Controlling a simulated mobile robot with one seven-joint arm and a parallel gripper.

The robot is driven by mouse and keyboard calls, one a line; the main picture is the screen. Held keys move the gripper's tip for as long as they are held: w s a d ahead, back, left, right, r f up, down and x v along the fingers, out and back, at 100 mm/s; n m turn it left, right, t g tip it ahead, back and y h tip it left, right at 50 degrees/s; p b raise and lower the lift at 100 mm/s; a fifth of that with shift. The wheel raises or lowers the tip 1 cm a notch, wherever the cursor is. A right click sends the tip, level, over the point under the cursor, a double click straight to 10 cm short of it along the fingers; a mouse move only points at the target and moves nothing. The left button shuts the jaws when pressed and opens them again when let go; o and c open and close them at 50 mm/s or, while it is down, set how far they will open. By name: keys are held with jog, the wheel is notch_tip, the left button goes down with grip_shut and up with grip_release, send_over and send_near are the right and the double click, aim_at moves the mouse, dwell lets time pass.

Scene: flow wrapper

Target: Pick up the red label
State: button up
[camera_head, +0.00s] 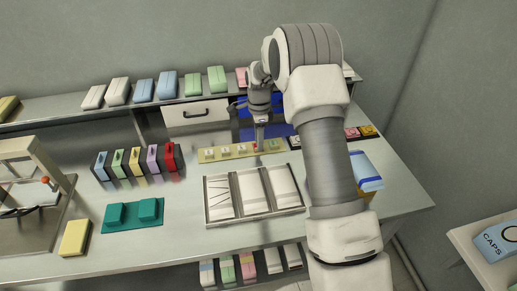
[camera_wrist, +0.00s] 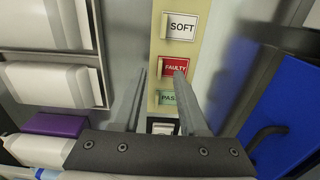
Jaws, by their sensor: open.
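The red label, marked FAULTY, (camera_wrist: 174,67) lies on a cream strip (camera_wrist: 155,45) between a white SOFT label (camera_wrist: 181,27) and a green PASS label (camera_wrist: 169,98). My gripper (camera_wrist: 161,73) is open, its two fingers pointing at the strip on either side of the red label's place in the wrist view. Nothing is held. Whether the fingertips are level with the label or above it I cannot tell. In the head view my gripper (camera_head: 259,143) is over the right part of the strip (camera_head: 204,156), and the red label is mostly hidden.
A metal tray with white packs (camera_head: 208,220) lies just in front of the strip. A row of coloured packs (camera_head: 171,158) is to the left, and a teal fixture (camera_head: 133,215) is nearer. Bare steel shows around these.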

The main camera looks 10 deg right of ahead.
notch_tip(320, 180, down, 2)
jog(key=shift+f, duration=0.2)
grip_shut()
dwell(1.3)
